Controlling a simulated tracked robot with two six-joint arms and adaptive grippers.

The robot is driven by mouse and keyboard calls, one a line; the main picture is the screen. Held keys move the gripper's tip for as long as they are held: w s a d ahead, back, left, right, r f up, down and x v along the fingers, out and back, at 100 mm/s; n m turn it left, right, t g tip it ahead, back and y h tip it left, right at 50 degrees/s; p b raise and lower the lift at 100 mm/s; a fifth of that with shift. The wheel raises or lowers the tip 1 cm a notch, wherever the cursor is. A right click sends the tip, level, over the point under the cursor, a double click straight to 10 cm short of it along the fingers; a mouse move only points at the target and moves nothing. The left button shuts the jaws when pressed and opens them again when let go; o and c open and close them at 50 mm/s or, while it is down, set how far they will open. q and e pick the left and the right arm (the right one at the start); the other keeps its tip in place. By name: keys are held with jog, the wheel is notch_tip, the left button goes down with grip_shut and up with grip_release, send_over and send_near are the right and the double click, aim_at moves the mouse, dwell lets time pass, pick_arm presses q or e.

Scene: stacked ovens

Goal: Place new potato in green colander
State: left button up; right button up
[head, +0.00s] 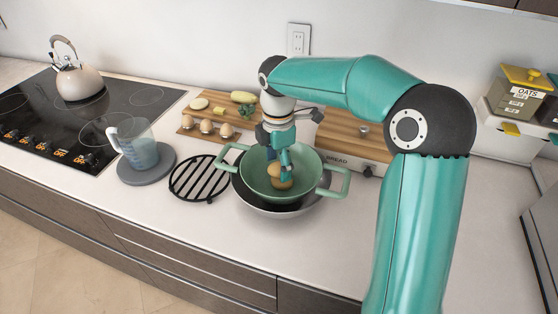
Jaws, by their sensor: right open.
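The green colander (252,186) has two side handles and sits in a larger pan (262,212) on the white counter. A tan new potato (275,171) shows inside the colander, partly hidden by my right gripper. My right gripper (284,181) points down into the colander from above. Its fingers are open and lie right beside the potato; I cannot tell whether they touch it. My left gripper is not in view.
A wooden board (187,129) with eggs and vegetables stands behind the colander, next to a bread box (345,146). A black trivet (200,178) and a measuring jug (136,145) on a grey disc are to the left. A kettle (78,80) stands on the hob. The front right counter is clear.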

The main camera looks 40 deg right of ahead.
aim_at(279, 165)
notch_tip(279, 165, up, 7)
jog(key=p, duration=0.6)
jog(key=shift+r, duration=0.1)
jog(key=shift+s, duration=0.1)
